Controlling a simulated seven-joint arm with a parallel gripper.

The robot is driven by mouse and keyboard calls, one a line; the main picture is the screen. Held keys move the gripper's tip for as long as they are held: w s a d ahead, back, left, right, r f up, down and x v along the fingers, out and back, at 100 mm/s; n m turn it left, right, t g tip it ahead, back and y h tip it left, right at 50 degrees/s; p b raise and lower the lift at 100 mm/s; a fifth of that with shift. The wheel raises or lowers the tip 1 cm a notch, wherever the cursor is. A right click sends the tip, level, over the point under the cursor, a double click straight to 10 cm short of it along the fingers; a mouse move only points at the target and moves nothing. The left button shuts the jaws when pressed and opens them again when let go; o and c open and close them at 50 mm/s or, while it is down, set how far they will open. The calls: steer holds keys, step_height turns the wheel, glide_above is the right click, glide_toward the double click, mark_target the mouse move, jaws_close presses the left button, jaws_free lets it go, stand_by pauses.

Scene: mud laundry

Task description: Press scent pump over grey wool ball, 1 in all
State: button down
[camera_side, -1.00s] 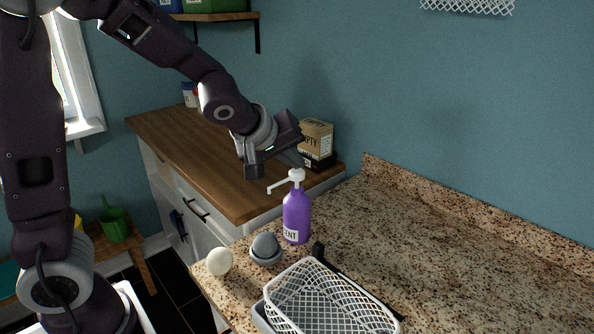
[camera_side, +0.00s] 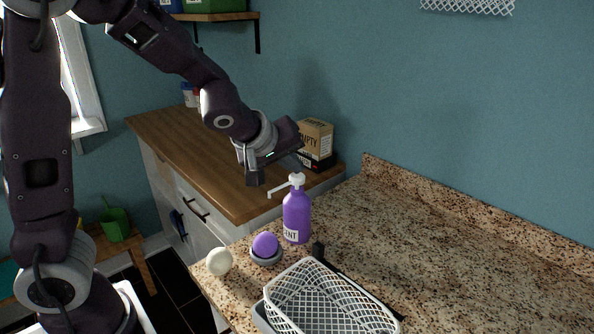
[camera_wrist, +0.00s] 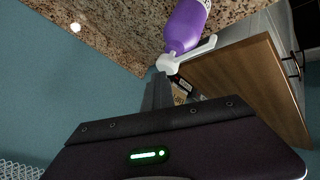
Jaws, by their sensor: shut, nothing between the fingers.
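The purple scent bottle (camera_side: 297,214) stands upright on the granite counter. Its white pump head (camera_side: 297,179) has a spout pointing left, over the wool ball (camera_side: 265,244). The ball is purple now and sits in a small grey dish (camera_side: 267,259). My gripper (camera_side: 299,168) is shut and empty, its fingertips right at the top of the pump head, seemingly touching. In the wrist view the shut fingers (camera_wrist: 157,92) end at the pump head (camera_wrist: 168,63), with the bottle (camera_wrist: 186,25) beyond.
A white ball (camera_side: 219,261) lies left of the dish near the counter edge. A white mesh basket (camera_side: 325,300) stands in front. Boxes (camera_side: 315,140) stand on the wooden top behind. The counter to the right is clear.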

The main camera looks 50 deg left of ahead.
mark_target(294, 177)
steer(key=shift+f, duration=0.2)
steer(key=shift+r, duration=1.35)
steer(key=shift+r, duration=0.1)
step_height(294, 177, up, 5)
steer(key=shift+f, duration=0.1)
stand_by(0.3)
